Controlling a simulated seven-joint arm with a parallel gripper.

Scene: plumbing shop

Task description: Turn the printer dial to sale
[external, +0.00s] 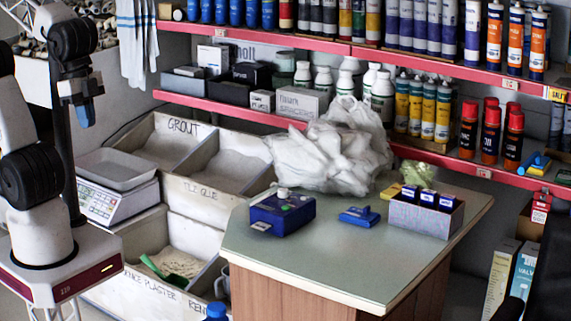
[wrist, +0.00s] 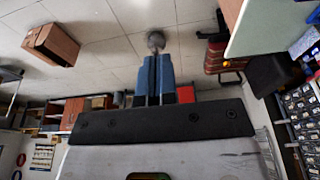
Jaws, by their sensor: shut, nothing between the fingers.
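The printer (external: 280,218) is a blue box on the left part of the pale green counter top. A pale round knob (external: 283,193) stands on its top and may be the dial. A small greenish spot lies beside the knob. Any markings are too small to read, so I cannot tell the dial's setting. A pale tab shows at the printer's front. My gripper (external: 86,116) hangs far to the left of the printer, raised and apart from it. In the wrist view its blue fingers (wrist: 153,78) are together and empty. The printer is not visible in the wrist view.
Shelves of bottles and tubes stand behind. A scale (external: 118,190) and bins lie between my arm and the counter.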

